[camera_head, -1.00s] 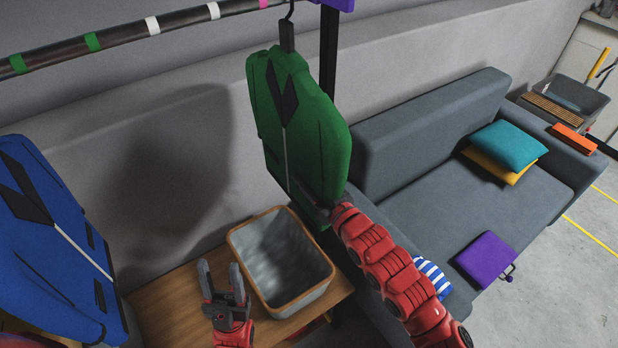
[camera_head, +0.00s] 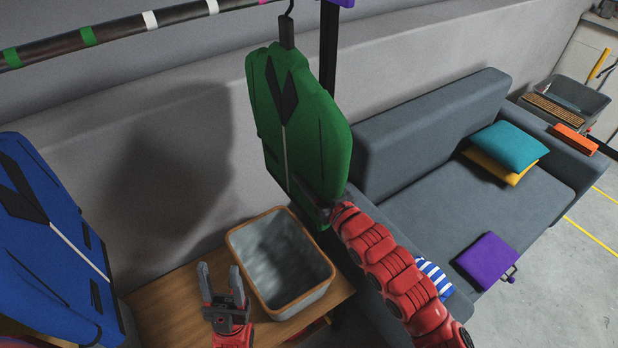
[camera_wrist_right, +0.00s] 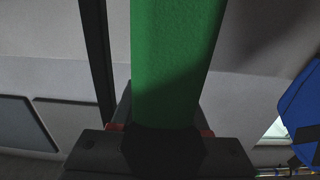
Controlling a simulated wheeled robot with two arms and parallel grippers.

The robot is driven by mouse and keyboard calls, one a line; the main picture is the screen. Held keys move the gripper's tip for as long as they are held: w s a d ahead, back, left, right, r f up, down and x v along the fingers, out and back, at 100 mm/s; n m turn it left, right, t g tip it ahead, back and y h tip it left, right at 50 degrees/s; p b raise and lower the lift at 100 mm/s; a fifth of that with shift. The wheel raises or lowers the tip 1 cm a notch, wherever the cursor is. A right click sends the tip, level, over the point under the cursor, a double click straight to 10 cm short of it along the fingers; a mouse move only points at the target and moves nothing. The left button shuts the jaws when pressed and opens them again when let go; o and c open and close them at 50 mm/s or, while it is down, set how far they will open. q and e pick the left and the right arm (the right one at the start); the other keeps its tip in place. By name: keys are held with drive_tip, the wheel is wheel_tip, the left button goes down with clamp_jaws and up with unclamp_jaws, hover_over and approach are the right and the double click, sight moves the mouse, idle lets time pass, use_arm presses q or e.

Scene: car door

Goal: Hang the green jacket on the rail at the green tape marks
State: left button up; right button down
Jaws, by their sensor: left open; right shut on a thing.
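The green jacket (camera_head: 305,125) hangs upright below its dark hook (camera_head: 288,28), near the right end of the rail (camera_head: 120,30). The hook's top is at the picture's upper edge, so I cannot tell whether it touches the rail. Two green tape marks (camera_head: 88,37) are on the rail at the upper left. My right gripper (camera_head: 326,212) is at the jacket's lower right edge. In the right wrist view the green jacket (camera_wrist_right: 178,60) fills the space between the fingers, and the gripper (camera_wrist_right: 165,125) is shut on it. My left gripper (camera_head: 222,290) is open and empty, left of the basket.
A blue jacket (camera_head: 50,235) hangs at the left. A grey basket (camera_head: 238,243) with a wooden rim stands on a wooden bench (camera_head: 165,300). A dark post (camera_head: 328,50) stands behind the green jacket. A grey sofa (camera_head: 420,135) fills the right. White tape marks lie right of the green ones.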

drive_tip(key=shift+c, duration=1.6)
unclamp_jaws()
drive_tip(key=shift+d, duration=0.1)
drive_tip(key=p+v, duration=1)
drive_tip(key=v, duration=0.7)
drive_tip(key=shift+s, duration=0.15)
